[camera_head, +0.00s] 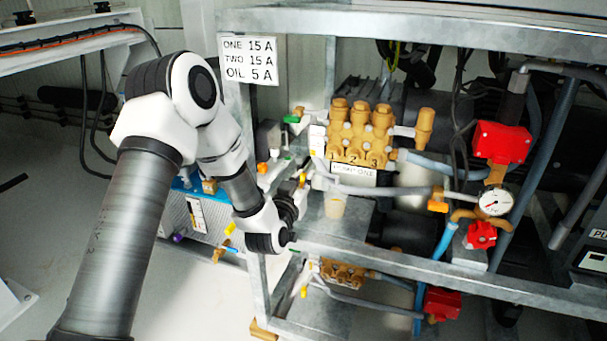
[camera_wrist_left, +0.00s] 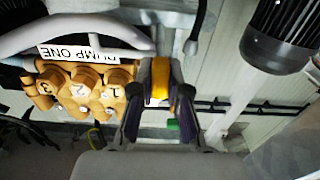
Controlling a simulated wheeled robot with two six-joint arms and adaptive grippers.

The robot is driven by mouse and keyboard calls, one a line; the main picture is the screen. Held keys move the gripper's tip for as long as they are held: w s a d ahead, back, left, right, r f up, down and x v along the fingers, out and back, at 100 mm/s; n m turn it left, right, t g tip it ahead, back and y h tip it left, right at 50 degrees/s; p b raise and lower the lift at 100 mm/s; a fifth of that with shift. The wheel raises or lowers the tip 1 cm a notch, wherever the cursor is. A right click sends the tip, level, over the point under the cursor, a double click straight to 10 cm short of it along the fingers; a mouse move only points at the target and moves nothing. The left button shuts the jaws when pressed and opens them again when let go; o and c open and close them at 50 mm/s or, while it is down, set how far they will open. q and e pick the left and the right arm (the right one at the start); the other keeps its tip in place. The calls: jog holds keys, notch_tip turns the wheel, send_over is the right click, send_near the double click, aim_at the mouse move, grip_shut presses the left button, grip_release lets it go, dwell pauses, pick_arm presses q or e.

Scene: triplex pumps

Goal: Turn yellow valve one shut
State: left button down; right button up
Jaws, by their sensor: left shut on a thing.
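The yellow valve one (camera_head: 303,179) is at the left end of the upper pump, beside the frame post, mostly hidden by my gripper in the head view. In the left wrist view its yellow handle (camera_wrist_left: 160,80) sits between my fingers. My left gripper (camera_head: 298,187) is shut on this handle, and its two dark fingers (camera_wrist_left: 159,112) lie on either side of it. How far the valve is turned cannot be told. My right gripper is not in view.
The brass pump (camera_head: 362,135) and its PUMP ONE label (camera_wrist_left: 83,53) are close beside the gripper. A galvanized frame rail (camera_head: 430,265) runs below. A green-handled valve (camera_head: 292,118) is above. Red boxes (camera_head: 501,142) and a gauge (camera_head: 495,202) stand at right.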

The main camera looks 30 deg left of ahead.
pick_arm(q)
jog(key=shift+r+m, duration=0.1)
jog(key=shift+m, duration=0.2)
jog(key=c, duration=1.1)
grip_release()
jog(key=shift+c, duration=0.2)
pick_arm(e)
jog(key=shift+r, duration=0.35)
pick_arm(q)
jog(key=v, duration=1.2)
jog(key=shift+f, duration=0.25)
